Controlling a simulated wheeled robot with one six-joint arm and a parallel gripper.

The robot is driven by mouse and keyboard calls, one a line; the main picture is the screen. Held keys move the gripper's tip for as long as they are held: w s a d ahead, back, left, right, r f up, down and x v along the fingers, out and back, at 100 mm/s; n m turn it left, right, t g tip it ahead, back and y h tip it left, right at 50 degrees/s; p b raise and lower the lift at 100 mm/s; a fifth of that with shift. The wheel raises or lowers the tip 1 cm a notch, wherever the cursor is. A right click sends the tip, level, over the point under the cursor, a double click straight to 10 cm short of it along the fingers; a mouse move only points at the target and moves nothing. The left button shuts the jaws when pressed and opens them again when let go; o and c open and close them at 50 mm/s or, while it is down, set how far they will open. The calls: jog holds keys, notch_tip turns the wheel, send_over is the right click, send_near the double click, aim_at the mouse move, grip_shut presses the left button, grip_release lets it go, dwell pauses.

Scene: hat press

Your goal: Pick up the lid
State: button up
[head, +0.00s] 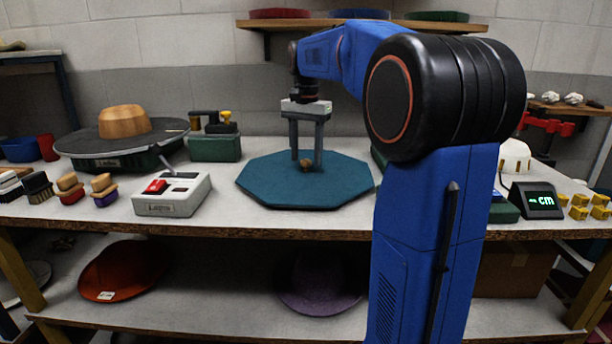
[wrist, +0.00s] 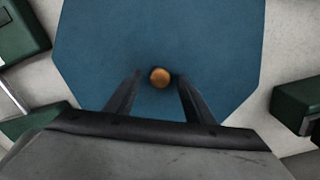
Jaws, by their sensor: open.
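The lid (head: 265,185) is a flat teal octagon with a small round brass knob (head: 306,165) at its middle. It lies on the bench, and it fills much of the wrist view (wrist: 100,40). My gripper (head: 307,157) points straight down over the lid with its two fingers apart. In the wrist view the knob (wrist: 160,77) shows between the tips of my open gripper (wrist: 158,76), with a gap on each side. The fingertips are close to the lid's top. I cannot tell whether they touch it. Anything under the lid is hidden.
A grey box with a red switch (head: 172,194) stands left of the lid. A green press base with a wooden hat block (head: 124,121) is further left. A small green-lit display (head: 541,200) stands to the right. Hats lie on the shelf below. My arm hides bench right of the lid.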

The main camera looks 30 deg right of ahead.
aim_at(306, 160)
jog(key=shift+f, duration=0.4)
grip_shut()
jog(key=shift+r, duration=0.1)
notch_tip(306, 160, up, 10)
dwell(0.4)
